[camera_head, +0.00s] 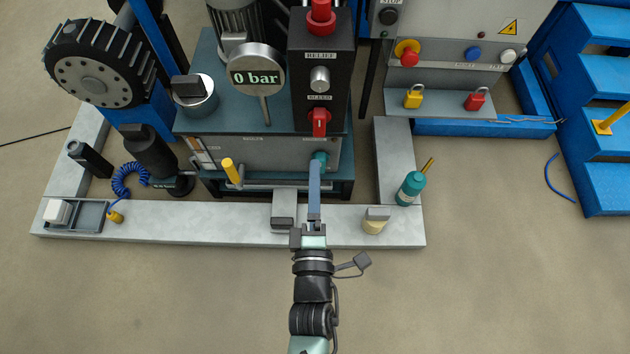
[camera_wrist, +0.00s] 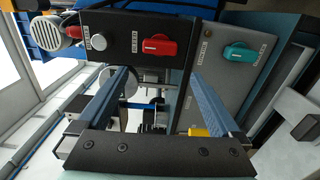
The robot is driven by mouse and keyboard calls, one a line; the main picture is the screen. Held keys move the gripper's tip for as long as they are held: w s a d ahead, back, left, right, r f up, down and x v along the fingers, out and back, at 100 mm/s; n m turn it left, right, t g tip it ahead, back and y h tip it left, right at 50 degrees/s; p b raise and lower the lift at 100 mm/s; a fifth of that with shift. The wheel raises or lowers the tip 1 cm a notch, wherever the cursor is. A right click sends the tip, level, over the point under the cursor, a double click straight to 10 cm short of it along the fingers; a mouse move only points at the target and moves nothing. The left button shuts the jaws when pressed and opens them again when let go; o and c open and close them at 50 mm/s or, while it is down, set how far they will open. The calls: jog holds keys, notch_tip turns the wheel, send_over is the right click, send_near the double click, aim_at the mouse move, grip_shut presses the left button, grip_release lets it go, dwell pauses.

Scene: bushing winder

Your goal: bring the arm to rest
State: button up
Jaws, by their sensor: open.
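My gripper (camera_head: 314,172) reaches up the middle of the head view, over the pale floor frame, towards the front of the hydraulic unit (camera_head: 262,152). Its blue fingers are seen nearly edge-on there. In the wrist view the two fingers (camera_wrist: 158,74) stand wide apart, with nothing held between them. The teal knob (camera_head: 319,158) appears just beyond the fingertips in the head view and right of both fingers in the wrist view (camera_wrist: 238,52). The red bleed handle (camera_head: 320,120) is higher on the black block, and shows between the fingers in the wrist view (camera_wrist: 158,45), apart from them.
A gauge (camera_head: 257,76) reads 0 bar. A yellow-topped handle (camera_head: 231,170) sticks out left of my gripper. A teal bottle (camera_head: 410,188) and a cream pot (camera_head: 375,220) stand on the frame (camera_head: 180,222) to the right. The floor in front is open.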

jog(key=shift+s, duration=0.3)
dwell(0.4)
jog(key=w+d+r+m+t+h+p, duration=0.1)
jog(key=w+r+m+p, duration=0.2)
jog(key=r, duration=1)
jog(key=w+d+r+m+t+h+p, duration=0.1)
jog(key=w+d+r+m+t, duration=0.2)
jog(key=r, duration=0.9)
jog(key=w+r+m+p, duration=0.25)
jog(key=w+r, duration=0.25)
jog(key=r, duration=0.8)
jog(key=s+a+r+m+t+y+p, duration=0.1)
jog(key=s+r+m+t+p, duration=0.3)
jog(key=r, duration=0.8)
jog(key=s+a+r+m, duration=0.15)
jog(key=s+r, duration=0.35)
jog(key=r, duration=0.7)
jog(key=s+a+r+m+t+y+p, duration=0.15)
jog(key=s+r+m, duration=0.3)
jog(key=r, duration=0.75)
notch_tip(320, 180, up, 36)
jog(key=p, duration=3.7)
jog(key=shift+w+d, duration=0.2)
jog(key=shift+w, duration=0.25)
jog(key=shift+f+h, duration=0.1)
jog(key=shift+h, duration=0.15)
